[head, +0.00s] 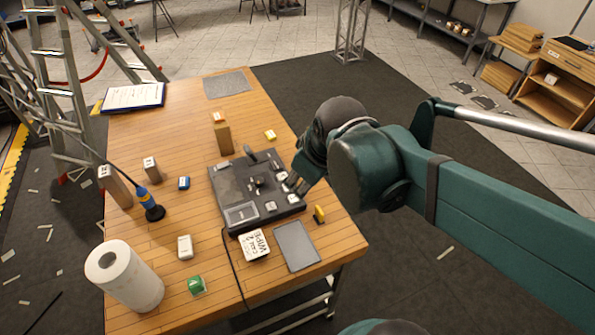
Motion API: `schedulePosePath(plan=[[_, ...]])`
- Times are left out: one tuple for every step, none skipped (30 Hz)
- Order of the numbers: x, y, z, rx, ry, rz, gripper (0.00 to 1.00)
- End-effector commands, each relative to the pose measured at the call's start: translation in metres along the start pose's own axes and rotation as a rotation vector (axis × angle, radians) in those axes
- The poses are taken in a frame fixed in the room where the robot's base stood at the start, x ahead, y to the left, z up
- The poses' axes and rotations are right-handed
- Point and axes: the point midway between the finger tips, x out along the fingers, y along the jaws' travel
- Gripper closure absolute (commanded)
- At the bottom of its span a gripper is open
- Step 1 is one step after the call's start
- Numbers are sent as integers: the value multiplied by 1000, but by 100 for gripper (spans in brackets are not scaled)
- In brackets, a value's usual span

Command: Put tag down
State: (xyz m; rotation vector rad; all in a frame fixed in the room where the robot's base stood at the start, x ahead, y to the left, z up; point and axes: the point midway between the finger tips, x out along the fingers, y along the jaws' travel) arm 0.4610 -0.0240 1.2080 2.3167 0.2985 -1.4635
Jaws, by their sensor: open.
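My gripper (293,186) is open, with its fingers pointing down over the right side of a black console (228,190) on the wooden table. Small pale pieces (270,206) sit on the console, some close to the fingertips. A white card with black lettering (254,245) lies at the console's front edge. I cannot tell which of these, if any, is the tag. No held object can be made out between the fingers, and whether they touch the console is too small to tell.
A grey pad (296,246) and a yellow item (319,214) are at the table's right edge. A paper towel roll (125,276), green cube (196,285) and white box (185,247) stand at front left. A wooden block (223,140) stands behind the console. The back middle is fairly clear.

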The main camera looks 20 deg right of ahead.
Motion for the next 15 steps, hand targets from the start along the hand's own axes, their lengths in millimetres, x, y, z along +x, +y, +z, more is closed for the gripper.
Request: schedulePosePath(plan=[[-5,-4,0,44,17,5,58],[-8,-6,0,74,30,9,58],[-12,-8,0,115,44,12,58],[-15,-9,0,145,56,14,58],[-17,-11,-1,175,68,16,58],[-21,-13,-1,212,83,18,58],[-23,-14,-2,240,94,19,58],[-25,-16,-2,266,104,19,58],[-28,-17,-2,298,117,19,58],[-30,-18,-3,322,127,19,58],[-32,-19,-3,343,135,19,58],[-34,-20,-3,367,144,18,58],[-35,-21,-3,383,151,17,58],[-37,-22,-3,398,157,17,58],[-38,-22,-3,412,163,16,58]])
